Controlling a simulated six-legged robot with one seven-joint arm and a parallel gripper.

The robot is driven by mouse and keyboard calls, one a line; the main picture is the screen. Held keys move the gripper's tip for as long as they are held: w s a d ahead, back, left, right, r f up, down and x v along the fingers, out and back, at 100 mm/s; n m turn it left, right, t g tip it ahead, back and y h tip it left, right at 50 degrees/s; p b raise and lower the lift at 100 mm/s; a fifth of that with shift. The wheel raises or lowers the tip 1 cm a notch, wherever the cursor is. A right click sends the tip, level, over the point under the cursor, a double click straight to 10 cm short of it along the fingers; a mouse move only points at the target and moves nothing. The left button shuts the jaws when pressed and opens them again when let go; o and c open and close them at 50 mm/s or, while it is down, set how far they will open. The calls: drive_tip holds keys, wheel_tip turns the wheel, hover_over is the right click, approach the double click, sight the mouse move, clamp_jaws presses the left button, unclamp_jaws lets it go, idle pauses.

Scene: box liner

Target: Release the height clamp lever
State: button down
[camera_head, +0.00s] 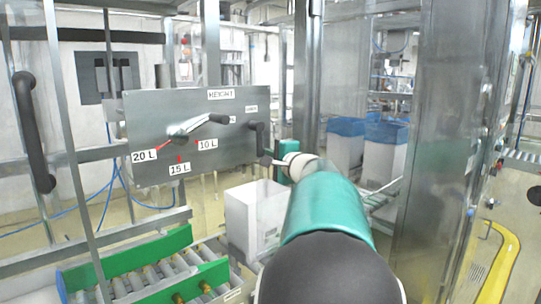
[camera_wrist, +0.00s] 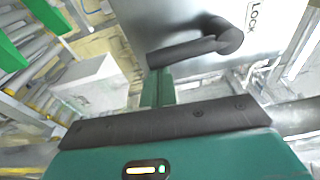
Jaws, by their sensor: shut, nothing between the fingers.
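The height clamp lever (camera_head: 258,139) is a black cranked handle at the right end of a grey panel marked HEIGHT (camera_head: 190,130). In the wrist view the lever (camera_wrist: 185,50) runs left from its round hub, beside a label reading LOCK (camera_wrist: 254,16). My gripper (camera_head: 267,160) is just below the lever in the head view. In the wrist view the green fingers of my gripper (camera_wrist: 157,76) are shut and empty, with their tips by the lever's free end. I cannot tell whether they touch it.
A pointer handle (camera_head: 205,124) on the panel sits among red marks for 20 L, 15 L and 10 L. A white box (camera_head: 254,215) stands below on a roller conveyor (camera_head: 150,275) with green guides. A metal post (camera_head: 430,150) stands to the right.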

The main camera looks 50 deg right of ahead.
drive_tip(key=shift+w+a+m, duration=0.1)
drive_tip(key=shift+a+m, duration=0.1)
drive_tip(key=shift+m, duration=0.1)
drive_tip(key=a+m, duration=0.2)
drive_tip(key=m, duration=0.1)
drive_tip(key=shift+w+a, duration=0.3)
drive_tip(key=m, duration=0.1)
drive_tip(key=a+m, duration=0.1)
drive_tip(key=a+m+y, duration=0.1)
drive_tip(key=shift+w+a+r+m+g, duration=0.2)
drive_tip(key=shift+w+r+m+g, duration=0.1)
drive_tip(key=shift+r+m, duration=0.1)
drive_tip(key=shift+w+a+r+m+y, duration=0.15)
drive_tip(key=shift+a+r+m, duration=0.1)
drive_tip(key=shift+a+m, duration=0.25)
drive_tip(key=shift+s+a+r+m+y, duration=0.15)
drive_tip(key=shift+a+r+m, duration=0.1)
drive_tip(key=shift+m, duration=0.45)
drive_tip(key=shift+w+a+r+m+y, duration=0.15)
drive_tip(key=shift+a+r+m, duration=0.2)
drive_tip(key=shift+m, duration=0.2)
drive_tip(key=shift+w+a+r+m+y, duration=0.1)
drive_tip(key=shift+a+r+m+y, duration=0.15)
drive_tip(key=shift+m, duration=0.3)
drive_tip(key=shift+a+r+h, duration=0.3)
drive_tip(key=shift+r, duration=0.45)
drive_tip(key=shift+w+r, duration=0.1)
